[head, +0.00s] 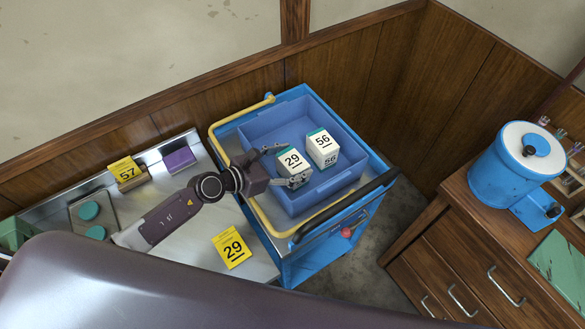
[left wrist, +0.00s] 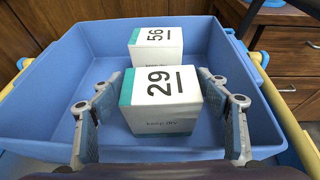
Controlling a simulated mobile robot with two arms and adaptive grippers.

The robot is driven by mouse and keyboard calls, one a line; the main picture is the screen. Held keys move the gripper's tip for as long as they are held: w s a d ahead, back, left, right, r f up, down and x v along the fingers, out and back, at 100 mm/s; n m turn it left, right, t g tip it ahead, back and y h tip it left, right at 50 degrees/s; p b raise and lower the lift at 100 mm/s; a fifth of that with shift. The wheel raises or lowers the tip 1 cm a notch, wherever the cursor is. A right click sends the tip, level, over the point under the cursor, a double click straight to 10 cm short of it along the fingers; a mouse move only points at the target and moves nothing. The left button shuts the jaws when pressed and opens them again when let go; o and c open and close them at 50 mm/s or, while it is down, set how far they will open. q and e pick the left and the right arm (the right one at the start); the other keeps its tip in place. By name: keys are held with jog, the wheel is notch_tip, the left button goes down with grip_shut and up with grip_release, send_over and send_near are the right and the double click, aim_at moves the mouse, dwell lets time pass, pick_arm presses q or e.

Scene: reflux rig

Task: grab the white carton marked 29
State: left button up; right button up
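The white carton marked 29 (head: 291,161) stands in a blue bin, with a teal band along one edge. My left gripper (head: 281,165) reaches into the bin from the left, its fingers on either side of this carton. In the left wrist view the carton marked 29 (left wrist: 161,98) sits between the two spread fingers (left wrist: 163,122), with a visible gap at the left finger and a smaller one at the right. A second white carton marked 56 (head: 322,147) stands just beyond it, also in the left wrist view (left wrist: 156,43). My right gripper is not in view.
The blue bin (head: 349,180) rests on a blue cart with a yellow rail and black handle (head: 345,204). A wooden cabinet (head: 465,265) stands right.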

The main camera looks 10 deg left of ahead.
pick_arm(q)
jog(key=c, duration=0.8)
